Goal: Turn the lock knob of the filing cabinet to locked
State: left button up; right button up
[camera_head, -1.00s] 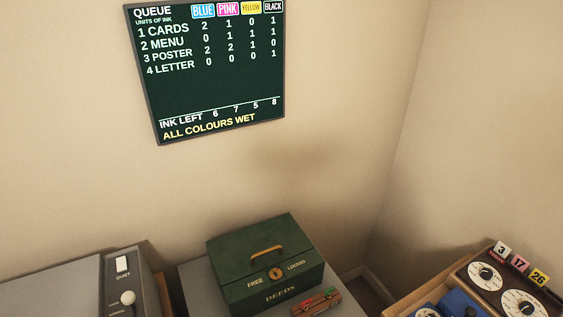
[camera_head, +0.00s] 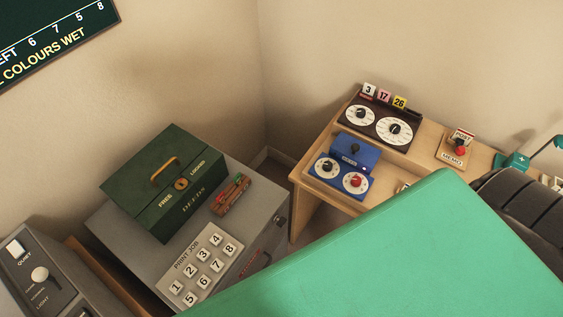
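A grey cabinet (camera_head: 120,243) stands in the lower middle of the head view, seen from above. A small round metal fitting (camera_head: 281,219) sits near the top of its right-hand face; its setting is too small to read. A dark reddish handle (camera_head: 256,262) shows lower on that face. On the cabinet top is a green DEEDS box (camera_head: 137,188) with a brass knob (camera_head: 181,183) between the words FREE and LOCKED; I cannot tell which way the knob points. Neither of my grippers is in view.
A large green surface (camera_head: 400,260) close to the camera hides the lower right. A number pad (camera_head: 203,262) and a small reddish-brown object (camera_head: 231,195) lie on the cabinet. A wooden desk (camera_head: 312,198) with dials stands right; a grey machine (camera_head: 38,275) stands left.

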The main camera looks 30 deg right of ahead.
aim_at(280, 221)
jog(key=z, duration=0.85)
